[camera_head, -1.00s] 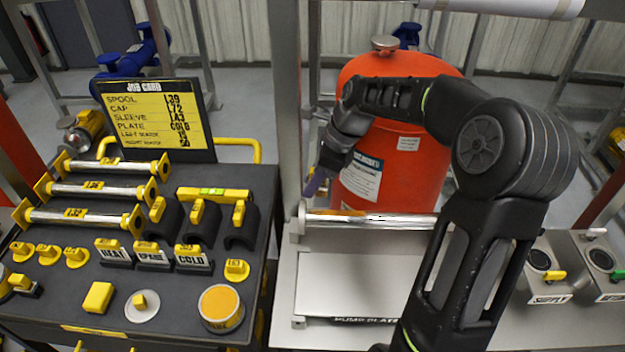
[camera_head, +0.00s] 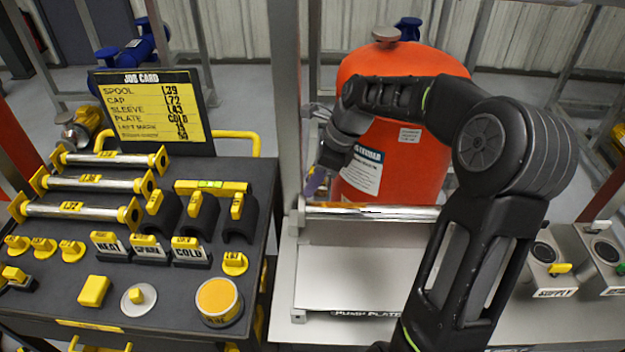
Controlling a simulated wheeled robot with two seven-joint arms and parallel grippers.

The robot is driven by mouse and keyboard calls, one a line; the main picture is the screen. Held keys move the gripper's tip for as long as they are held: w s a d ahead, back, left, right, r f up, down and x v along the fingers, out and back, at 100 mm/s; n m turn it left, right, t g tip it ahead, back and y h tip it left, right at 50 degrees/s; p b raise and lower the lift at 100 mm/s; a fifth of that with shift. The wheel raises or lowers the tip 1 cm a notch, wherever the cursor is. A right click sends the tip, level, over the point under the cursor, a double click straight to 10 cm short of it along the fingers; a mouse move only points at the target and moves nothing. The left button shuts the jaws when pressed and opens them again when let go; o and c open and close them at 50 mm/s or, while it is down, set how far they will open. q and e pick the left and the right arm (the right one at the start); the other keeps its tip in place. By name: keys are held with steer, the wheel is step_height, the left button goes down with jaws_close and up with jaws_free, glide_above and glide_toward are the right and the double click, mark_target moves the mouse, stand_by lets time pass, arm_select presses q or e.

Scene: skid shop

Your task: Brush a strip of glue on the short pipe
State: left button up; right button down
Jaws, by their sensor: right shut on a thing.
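The silver pipe (camera_head: 395,213) lies level across the back of the white bench, its right end hidden behind my right arm. An orange-yellow patch shows on its upper left part; I cannot tell whether it is glue or a reflection of the orange tank. My right gripper (camera_head: 318,178) is above the pipe's left end, in front of the tank. It is shut on a small purple thing (camera_head: 315,184), perhaps the brush, mostly hidden by the gripper. I cannot tell whether its tip touches the pipe. My left gripper is not in view.
The orange tank (camera_head: 440,150) stands behind the bench, and a grey post (camera_head: 287,110) rises at left. A dark cart (camera_head: 150,285) holds longer pipes with yellow ends, labelled blocks, a yellow-topped tin (camera_head: 217,298) and a job card (camera_head: 150,110). The pump plate (camera_head: 350,278) is clear.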

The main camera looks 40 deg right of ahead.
mark_target(305, 205)
steer(key=shift+f, duration=0.35)
steer(key=shift+s+a, duration=0.1)
steer(key=shift+s+a+r+b, duration=0.1)
steer(key=shift+s+a+b, duration=0.1)
steer(key=shift+s+a, duration=0.5)
steer(key=shift+s+a+b, duration=0.15)
steer(key=shift+s+a, duration=0.3)
steer(key=shift+s, duration=0.35)
steer(key=shift+w+d, duration=0.1)
